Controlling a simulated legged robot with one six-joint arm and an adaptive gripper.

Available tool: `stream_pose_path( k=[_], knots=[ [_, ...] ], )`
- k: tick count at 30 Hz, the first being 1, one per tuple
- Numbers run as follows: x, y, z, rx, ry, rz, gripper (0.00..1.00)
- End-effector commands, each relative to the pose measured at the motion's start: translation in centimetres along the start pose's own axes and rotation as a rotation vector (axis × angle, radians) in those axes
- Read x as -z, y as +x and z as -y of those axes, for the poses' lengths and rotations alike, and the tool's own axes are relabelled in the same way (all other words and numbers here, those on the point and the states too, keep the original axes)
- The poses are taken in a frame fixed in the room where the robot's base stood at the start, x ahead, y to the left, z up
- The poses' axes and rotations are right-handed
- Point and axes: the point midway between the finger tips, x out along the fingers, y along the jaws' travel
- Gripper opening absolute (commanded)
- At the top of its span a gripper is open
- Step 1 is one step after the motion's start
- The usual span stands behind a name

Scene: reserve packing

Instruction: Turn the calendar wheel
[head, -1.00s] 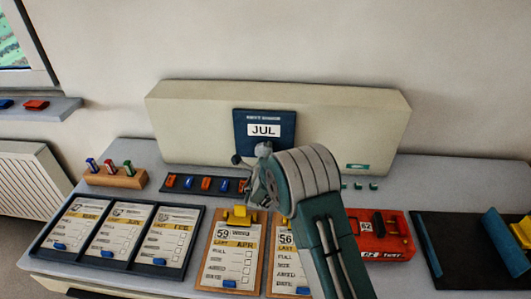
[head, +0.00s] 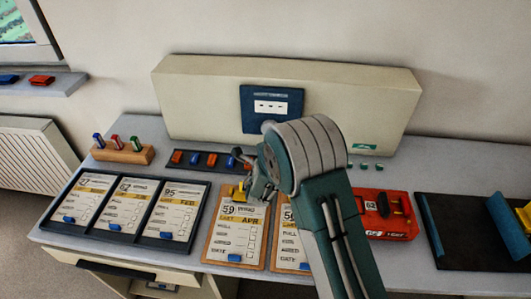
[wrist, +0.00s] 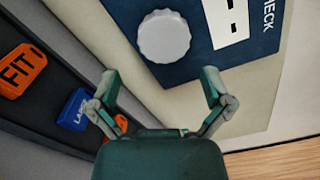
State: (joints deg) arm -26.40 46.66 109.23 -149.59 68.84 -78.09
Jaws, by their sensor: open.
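The calendar is a dark blue panel (head: 257,120) on the front of the long cream housing. Its white window (head: 271,107) shows short dark dashes and no month name. The calendar wheel (wrist: 164,37) is a white ridged knob on the blue panel beside the window in the wrist view. In the head view I cannot clearly make it out behind my arm. My gripper (wrist: 159,80) is open and empty, its two fingers spread apart and clear of the wheel, which sits just beyond the fingertips. In the head view my gripper (head: 251,176) is low in front of the panel.
A dark tray (head: 213,161) with orange and blue tags lies below the housing. Clipboards (head: 231,245) and a framed card tray (head: 70,231) lie in front. A red case (head: 398,227) and a black stand (head: 440,262) are to the right. A wooden rack (head: 128,155) stands left.

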Motion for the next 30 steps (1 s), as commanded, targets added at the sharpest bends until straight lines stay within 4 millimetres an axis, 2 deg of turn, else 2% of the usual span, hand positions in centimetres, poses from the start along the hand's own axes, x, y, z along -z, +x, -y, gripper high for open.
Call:
stream_pose_path(
  k=[3, 9, 20, 22, 23, 26, 30],
  knots=[
    [-0.1, -2.5, -0.1, -0.002, -0.001, 0.002, 1.0],
    [-0.2, -4.9, -0.1, -0.002, -0.001, 0.002, 1.0],
    [-0.1, -5.3, -0.1, 0.0, 0.0, 0.0, 1.0],
    [0.1, -5.2, 0.5, 0.009, 0.016, -0.015, 1.0],
    [0.4, -5.1, 1.1, 0.018, 0.033, -0.03, 1.0],
    [2.3, -4.9, 4.8, 0.077, 0.145, -0.134, 1.0],
    [6.7, -6.1, 11.8, 0.215, 0.413, -0.349, 1.0]
  ],
)
